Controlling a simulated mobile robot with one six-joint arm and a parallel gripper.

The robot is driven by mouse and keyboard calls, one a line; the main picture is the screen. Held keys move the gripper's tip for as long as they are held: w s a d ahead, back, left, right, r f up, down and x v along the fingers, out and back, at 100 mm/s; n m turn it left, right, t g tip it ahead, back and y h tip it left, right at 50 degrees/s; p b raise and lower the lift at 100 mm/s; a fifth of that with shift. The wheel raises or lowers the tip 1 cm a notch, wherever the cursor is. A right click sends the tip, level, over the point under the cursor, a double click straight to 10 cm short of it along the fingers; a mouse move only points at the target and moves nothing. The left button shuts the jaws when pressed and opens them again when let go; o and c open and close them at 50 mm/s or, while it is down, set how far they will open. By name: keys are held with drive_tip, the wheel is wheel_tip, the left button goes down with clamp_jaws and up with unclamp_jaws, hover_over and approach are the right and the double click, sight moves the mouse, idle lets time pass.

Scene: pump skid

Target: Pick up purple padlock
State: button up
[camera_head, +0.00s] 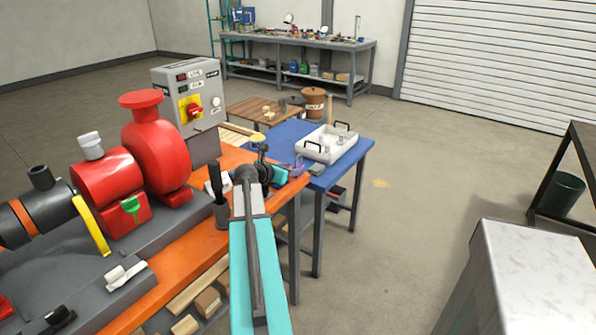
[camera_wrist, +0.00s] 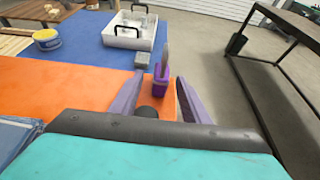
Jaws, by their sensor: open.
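The purple padlock (camera_wrist: 160,87) with its grey shackle stands in the wrist view near the edge of the orange bench top (camera_wrist: 72,92). My gripper (camera_wrist: 159,78) is open, with one finger on each side of the padlock. A gap shows between the padlock and the right finger. In the head view my gripper (camera_head: 294,170) is over the far right end of the orange bench. A small purple patch shows there, too small to tell padlock from finger.
A blue table (camera_head: 352,152) adjoins the bench end and carries a white tray (camera_head: 325,157) with black handles. A small grey block (camera_wrist: 142,60) lies just beyond the padlock. A red pump (camera_head: 158,150) and grey control box (camera_head: 188,90) stand left.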

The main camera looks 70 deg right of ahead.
sight(298, 165)
drive_tip(key=shift+x, duration=2)
drive_tip(key=shift+c, duration=0.4)
clamp_jaws()
